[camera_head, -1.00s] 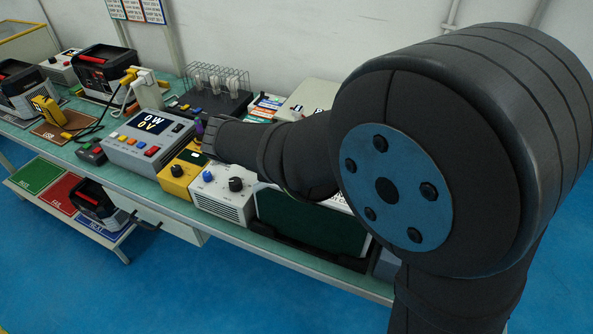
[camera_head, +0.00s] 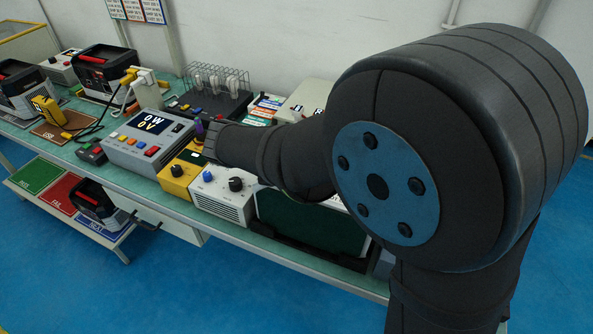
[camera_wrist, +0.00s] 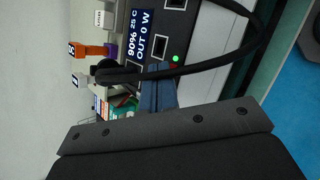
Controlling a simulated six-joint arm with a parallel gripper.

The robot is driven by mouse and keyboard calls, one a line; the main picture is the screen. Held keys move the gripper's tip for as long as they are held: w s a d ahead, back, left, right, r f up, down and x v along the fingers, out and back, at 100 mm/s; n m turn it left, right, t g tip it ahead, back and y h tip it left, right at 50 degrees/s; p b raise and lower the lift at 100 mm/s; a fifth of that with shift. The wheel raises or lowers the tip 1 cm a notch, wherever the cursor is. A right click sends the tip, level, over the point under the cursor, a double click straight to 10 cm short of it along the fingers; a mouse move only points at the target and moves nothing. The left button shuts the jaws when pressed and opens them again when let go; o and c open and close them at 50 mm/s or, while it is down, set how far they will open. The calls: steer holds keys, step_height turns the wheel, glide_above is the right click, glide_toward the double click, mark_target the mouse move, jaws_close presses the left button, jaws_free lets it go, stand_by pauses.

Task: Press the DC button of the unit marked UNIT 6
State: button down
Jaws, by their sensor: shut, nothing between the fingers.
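In the wrist view a dark power unit (camera_wrist: 158,30), turned sideways, shows a lit display reading 90%, 25 C and OUT 0 W. Square dark buttons and a green light sit on its face. A black cable crosses in front of it. No unit number or DC lettering is readable. My gripper (camera_wrist: 157,90) is shut and empty, pointing toward this face; whether it touches is unclear. In the head view a black unit with a red handle (camera_head: 103,66) stands on the bench, and another (camera_head: 18,82) is at the far left. My arm hides the gripper there.
A grey meter box reading 0 W, 0 V (camera_head: 148,140), a yellow box (camera_head: 181,174) and a white box with knobs (camera_head: 223,197) line the bench front. A wire rack (camera_head: 215,85) stands behind. An orange plug (camera_wrist: 88,50) is beside the unit in the wrist view.

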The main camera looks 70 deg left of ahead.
steer(key=shift+f, duration=0.2)
stand_by(0.5)
steer(key=shift+r, duration=0.65)
steer(key=shift+r, duration=0.1)
steer(key=shift+r, duration=2.9)
step_height(320, 180, up, 8)
steer(key=shift+w, duration=0.1)
